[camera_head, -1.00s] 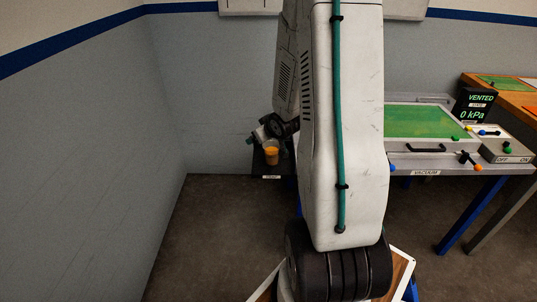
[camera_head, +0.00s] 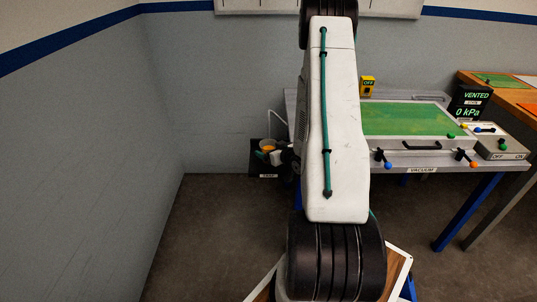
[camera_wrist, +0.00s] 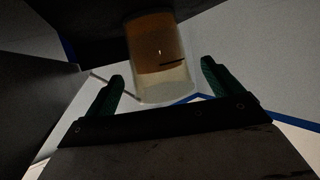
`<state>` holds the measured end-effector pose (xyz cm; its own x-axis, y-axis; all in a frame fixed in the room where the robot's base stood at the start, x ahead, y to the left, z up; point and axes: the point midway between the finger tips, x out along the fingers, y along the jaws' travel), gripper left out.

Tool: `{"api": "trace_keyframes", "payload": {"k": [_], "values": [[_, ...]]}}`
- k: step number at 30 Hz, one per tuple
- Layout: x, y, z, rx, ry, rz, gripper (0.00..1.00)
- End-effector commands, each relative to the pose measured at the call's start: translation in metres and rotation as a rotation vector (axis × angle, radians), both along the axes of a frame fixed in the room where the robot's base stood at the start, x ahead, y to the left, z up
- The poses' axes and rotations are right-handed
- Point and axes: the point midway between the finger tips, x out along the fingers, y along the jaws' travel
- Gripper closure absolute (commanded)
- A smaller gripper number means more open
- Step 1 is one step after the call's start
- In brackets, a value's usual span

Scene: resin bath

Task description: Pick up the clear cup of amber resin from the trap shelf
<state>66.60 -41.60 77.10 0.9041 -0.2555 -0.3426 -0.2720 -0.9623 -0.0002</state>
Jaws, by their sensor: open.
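The clear cup of amber resin (camera_head: 267,147) is at the small black trap shelf (camera_head: 262,172), left of the vacuum table. In the wrist view the cup (camera_wrist: 160,50) appears inverted, its amber part toward a dark surface above and its clear part below. My gripper (camera_wrist: 162,72) is open, with one green-padded finger on each side of the cup's near part. I see gaps between the fingers and the cup. In the head view my gripper (camera_head: 279,157) is small and dark beside the cup, and my arm hides part of that area.
The vacuum table (camera_head: 405,160) with its green-topped lid (camera_head: 400,119) and front handles stands right of the shelf. A display (camera_head: 472,103) reads VENTED, 0 kPa. A wall is close on the left. Open floor lies in front of the shelf.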

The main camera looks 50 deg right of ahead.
Motion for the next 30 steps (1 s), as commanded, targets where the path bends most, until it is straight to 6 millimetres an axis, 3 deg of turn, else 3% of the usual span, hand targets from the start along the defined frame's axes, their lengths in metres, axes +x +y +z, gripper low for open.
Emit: {"api": "trace_keyframes", "payload": {"k": [4,12,18,30], "values": [[0.016,-0.004,-0.006,0.001,0.0,0.003,0.09],[0.019,-0.005,-0.007,0.001,0.0,0.002,0.09],[0.019,-0.005,-0.007,0.001,0.001,0.002,0.57],[0.019,-0.006,-0.001,-0.001,0.0,0.001,0.57]]}}
